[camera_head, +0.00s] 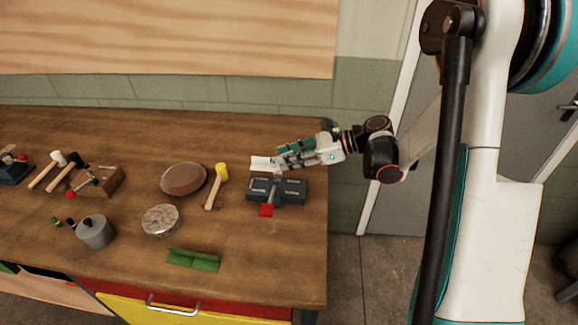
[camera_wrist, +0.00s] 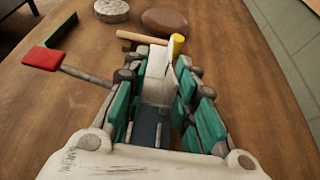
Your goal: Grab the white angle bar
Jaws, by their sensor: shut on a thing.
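The white angle bar (camera_head: 261,163) is at the right part of the wooden workbench, at the tip of my gripper (camera_head: 279,161). In the wrist view the white angle bar (camera_wrist: 157,84) lies between the two teal-padded fingers of my gripper (camera_wrist: 160,80), which are shut on it. Its near part is hidden by the fingers in the head view. I cannot tell whether it touches the bench.
A dark grey block tool with a red end (camera_head: 290,190) is just below my gripper. A yellow-headed mallet (camera_head: 221,172), brown oval (camera_head: 184,179), round stone-like disc (camera_head: 161,220), grey pot (camera_head: 95,232) and green angle piece (camera_head: 194,260) lie left on the workbench (camera_head: 270,285).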

